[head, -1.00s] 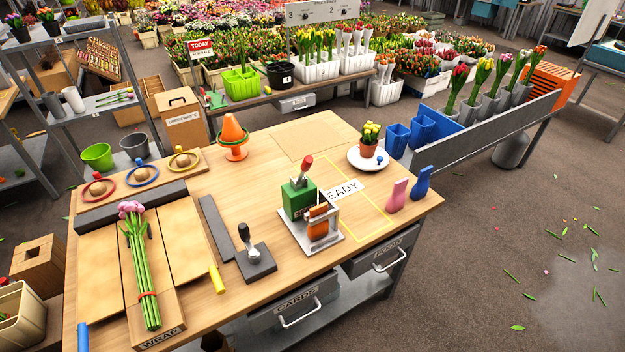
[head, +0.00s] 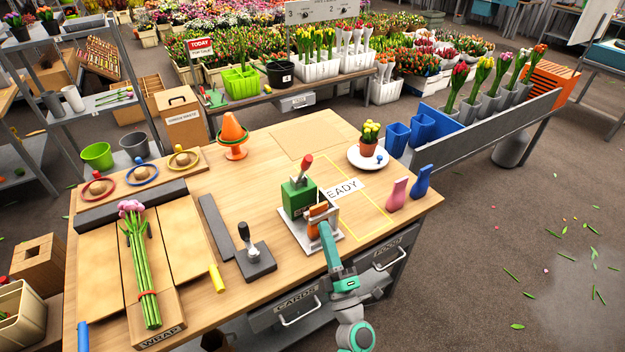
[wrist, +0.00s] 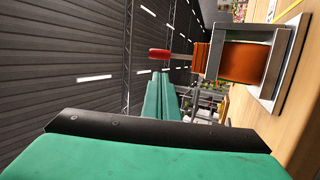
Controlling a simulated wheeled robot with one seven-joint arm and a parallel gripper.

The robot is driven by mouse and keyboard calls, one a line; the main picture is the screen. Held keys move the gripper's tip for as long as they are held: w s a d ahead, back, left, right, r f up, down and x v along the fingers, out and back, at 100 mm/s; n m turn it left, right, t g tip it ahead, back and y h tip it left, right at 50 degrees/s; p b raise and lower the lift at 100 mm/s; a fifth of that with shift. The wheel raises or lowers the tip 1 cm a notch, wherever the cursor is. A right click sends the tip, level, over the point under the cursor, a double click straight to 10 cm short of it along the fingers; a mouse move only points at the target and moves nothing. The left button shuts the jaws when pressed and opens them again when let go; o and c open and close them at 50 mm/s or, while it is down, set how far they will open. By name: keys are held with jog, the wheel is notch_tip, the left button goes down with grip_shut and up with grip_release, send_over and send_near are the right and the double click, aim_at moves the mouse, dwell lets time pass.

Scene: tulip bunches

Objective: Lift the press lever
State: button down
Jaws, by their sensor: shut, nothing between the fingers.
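The press is a green block (head: 298,196) on a grey metal base plate, with an orange part (head: 317,209) in a metal frame at its front. Its lever has a red handle (head: 305,163) that stands up and leans slightly right. In the wrist view the red handle (wrist: 160,54) appears just beyond my fingertips, and the orange part (wrist: 240,64) is to their right. My gripper (head: 326,228) is shut and empty at the front of the press, partly covering its frame. In the wrist view its green fingers (wrist: 163,76) lie together; contact with the lever cannot be told.
A dark stamp-like tool with a black handle (head: 245,238) stands left of the press. Pink tulips (head: 138,260) lie on the wrapping boards. A READY card (head: 343,189) and a potted plant on a white plate (head: 356,160) are to the right.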

aim_at(309, 167)
jog(key=shift+n, duration=0.4)
jog(key=x, duration=1.5)
jog(key=shift+w+d+r, duration=0.15)
jog(key=shift+d+r, duration=0.05)
jog(key=shift+d, duration=0.05)
jog(key=shift+w+r, duration=0.1)
jog(key=shift+r, duration=0.05)
